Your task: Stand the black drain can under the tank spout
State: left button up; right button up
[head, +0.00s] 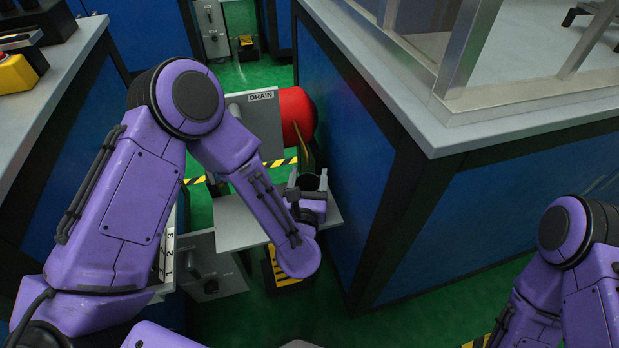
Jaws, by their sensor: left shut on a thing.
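The red tank (297,112) stands in the gap between the blue cabinets, partly behind a grey plate marked DRAIN (262,97). A thin brass-coloured spout (306,152) comes down from it. The black drain can (312,182) shows just below the spout, upright as far as I can see, over a grey shelf (238,224). My left gripper (308,195) is shut on the can; my wrist hides the can's lower part, so I cannot tell whether it touches the shelf. My right arm is at the lower right, with its gripper out of the picture.
A blue cabinet with a grey top (440,137) and metal frame stands close on the right. A grey-topped bench (62,88) is on the left. A grey box with a knob (210,270) and a yellow-black striped block (285,270) are low by the shelf. Green floor shows between.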

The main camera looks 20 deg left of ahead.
pick_arm(q)
jog(key=o, duration=1.2)
jog(key=shift+f, duration=0.15)
jog(key=shift+c, duration=0.2)
jog(key=shift+r+p, duration=0.4)
jog(key=shift+r, duration=0.05)
jog(key=s+d, duration=0.2)
jog(key=s, duration=0.9)
jog(key=shift+s+d+f, duration=0.25)
jog(key=shift+s, duration=0.15)
